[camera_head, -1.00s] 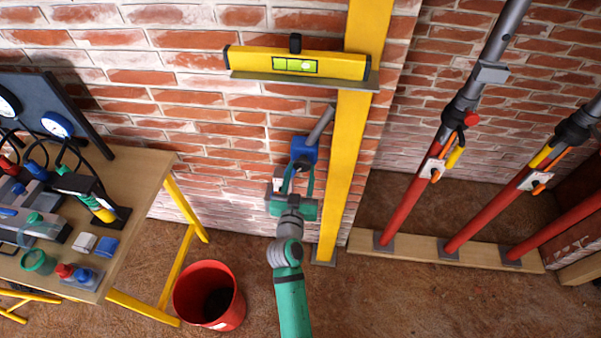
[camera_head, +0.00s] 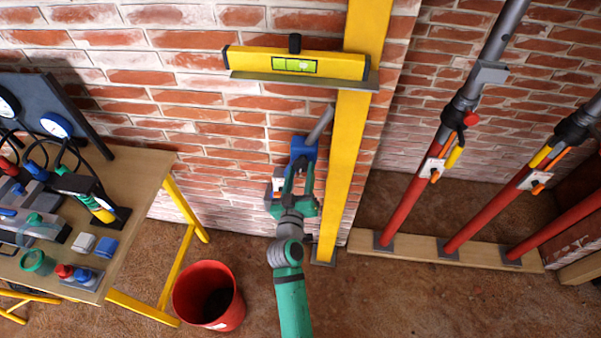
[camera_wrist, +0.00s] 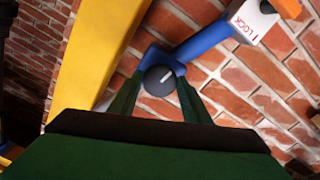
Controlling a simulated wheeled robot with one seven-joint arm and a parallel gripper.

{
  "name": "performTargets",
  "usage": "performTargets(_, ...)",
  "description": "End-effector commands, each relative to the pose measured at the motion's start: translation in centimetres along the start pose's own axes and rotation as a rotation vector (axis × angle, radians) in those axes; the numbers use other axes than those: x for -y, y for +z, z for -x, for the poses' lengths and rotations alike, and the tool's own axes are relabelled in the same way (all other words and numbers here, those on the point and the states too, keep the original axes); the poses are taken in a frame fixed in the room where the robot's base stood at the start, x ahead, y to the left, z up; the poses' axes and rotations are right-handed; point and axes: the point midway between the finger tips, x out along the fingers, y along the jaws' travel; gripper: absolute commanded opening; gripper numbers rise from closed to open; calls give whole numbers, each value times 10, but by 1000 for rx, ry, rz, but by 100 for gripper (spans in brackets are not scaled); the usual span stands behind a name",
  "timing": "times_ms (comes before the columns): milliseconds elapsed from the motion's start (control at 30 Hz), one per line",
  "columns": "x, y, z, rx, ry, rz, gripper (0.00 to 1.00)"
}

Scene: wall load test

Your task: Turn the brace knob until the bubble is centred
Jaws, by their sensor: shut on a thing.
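The brace knob (camera_wrist: 158,81) is a dark round dial with a white mark, on a blue brace (camera_wrist: 202,38). In the wrist view my gripper (camera_wrist: 160,84) has one green finger on each side of the knob and is shut on it. In the head view my gripper (camera_head: 300,172) reaches the blue brace (camera_head: 303,148) beside the yellow post; the knob is hidden there. A yellow spirit level (camera_head: 342,65) sits on a ledge across the post. Its green vial (camera_head: 294,65) shows a small pale bubble near the middle; its exact position is hard to tell.
The yellow post (camera_head: 350,150) stands close right of my gripper. A white block marked LOCK (camera_wrist: 251,21) is on the brace. A red bucket (camera_head: 209,296) and a workbench (camera_head: 140,182) with gauges are left. Red props (camera_head: 408,208) stand right.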

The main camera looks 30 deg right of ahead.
Motion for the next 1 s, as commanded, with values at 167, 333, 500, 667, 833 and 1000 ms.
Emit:
performTargets(167, 0, 1, 1, 1, 0, 106, 21)
performTargets(333, -1, 1, 1, 2, 0, 175, 21)
performTargets(500, 0, 1, 1, 2, -1, 209, 21)
performTargets(667, 0, 1, 1, 2, -1, 218, 21)
performTargets(833, -1, 1, 1, 2, -1, 218, 21)
performTargets(1000, 0, 1, 1, 2, -1, 217, 58)
